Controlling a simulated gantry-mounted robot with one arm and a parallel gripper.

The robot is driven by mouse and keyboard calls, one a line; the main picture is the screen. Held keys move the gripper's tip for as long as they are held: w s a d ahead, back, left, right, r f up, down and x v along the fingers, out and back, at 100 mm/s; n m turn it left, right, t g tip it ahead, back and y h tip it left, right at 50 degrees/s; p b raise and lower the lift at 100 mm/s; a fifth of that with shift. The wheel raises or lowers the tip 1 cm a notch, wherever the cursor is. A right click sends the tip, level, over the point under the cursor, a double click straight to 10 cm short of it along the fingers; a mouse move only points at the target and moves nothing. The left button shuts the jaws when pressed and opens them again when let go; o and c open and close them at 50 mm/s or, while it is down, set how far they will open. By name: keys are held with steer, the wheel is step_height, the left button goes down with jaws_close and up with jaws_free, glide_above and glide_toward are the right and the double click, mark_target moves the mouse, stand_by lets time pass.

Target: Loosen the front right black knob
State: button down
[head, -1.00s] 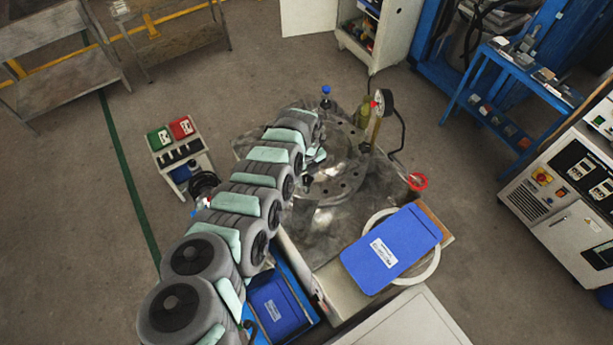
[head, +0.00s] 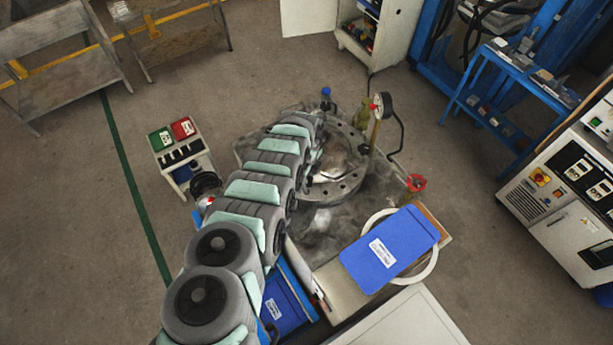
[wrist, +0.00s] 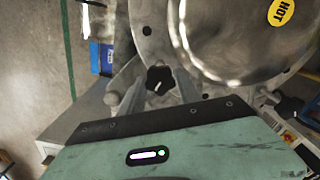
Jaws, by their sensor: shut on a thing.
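A black star-shaped knob (wrist: 160,80) with a light mark on it shows in the wrist view, beside the rim of a round metal flange (wrist: 230,45). My gripper (wrist: 160,86) reaches up from below in that view, with one grey finger on each side of the knob, shut on it. In the head view my arm covers the near left side of the round metal plate (head: 338,188), and the gripper and knob are hidden behind it. I cannot tell from the head view which knob this is.
A blue lid or folder (head: 390,250) lies on the bench's near right corner. A small stand with green and red boxes (head: 172,133) is left of the arm. A yellow HOT label (wrist: 281,12) marks the flange.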

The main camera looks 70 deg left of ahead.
steer(key=n, duration=1.2)
steer(key=shift+n+b, duration=0.3)
steer(key=shift+b, duration=0.05)
stand_by(0.4)
steer(key=c, duration=0.9)
jaws_free()
steer(key=shift+o, duration=0.2)
steer(key=shift+r, duration=0.1)
step_height(320, 180, up, 11)
steer(key=shift+f, duration=0.2)
